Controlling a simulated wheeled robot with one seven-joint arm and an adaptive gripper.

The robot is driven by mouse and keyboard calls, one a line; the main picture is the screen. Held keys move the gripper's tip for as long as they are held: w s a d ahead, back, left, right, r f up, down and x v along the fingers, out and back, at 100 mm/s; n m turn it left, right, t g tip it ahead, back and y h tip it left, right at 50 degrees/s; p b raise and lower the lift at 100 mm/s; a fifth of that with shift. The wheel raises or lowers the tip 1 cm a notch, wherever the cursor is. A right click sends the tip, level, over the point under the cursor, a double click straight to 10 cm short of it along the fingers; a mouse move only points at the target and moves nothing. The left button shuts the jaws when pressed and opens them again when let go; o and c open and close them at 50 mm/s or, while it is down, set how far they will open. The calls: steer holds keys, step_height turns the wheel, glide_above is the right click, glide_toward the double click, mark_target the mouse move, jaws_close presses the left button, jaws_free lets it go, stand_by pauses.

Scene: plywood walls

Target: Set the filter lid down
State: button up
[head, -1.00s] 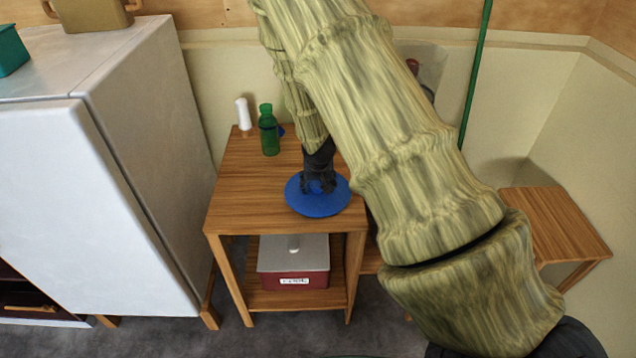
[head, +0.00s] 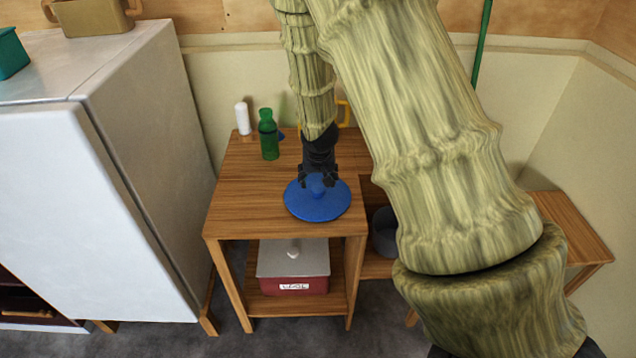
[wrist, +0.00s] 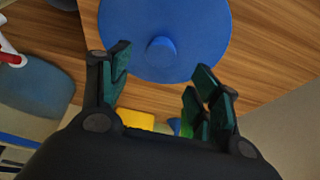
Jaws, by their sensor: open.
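The filter lid (head: 318,204) is a round blue disc with a small knob in its middle. It lies flat on the wooden table top near the front right corner. My gripper (head: 318,180) is just above and behind the knob in the head view. In the wrist view the lid (wrist: 190,62) fills the upper middle, with its knob beyond the fingertips. My gripper (wrist: 160,75) is open there, its two fingers wide apart and nothing between them.
A green bottle (head: 268,135) and a white cylinder (head: 243,118) stand at the table's back left. A red box with a grey lid (head: 293,268) sits on the shelf below. A dark pot (head: 384,232) is at the right. A white cabinet (head: 150,150) stands left.

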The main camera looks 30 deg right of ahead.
steer(key=shift+v, duration=2.55)
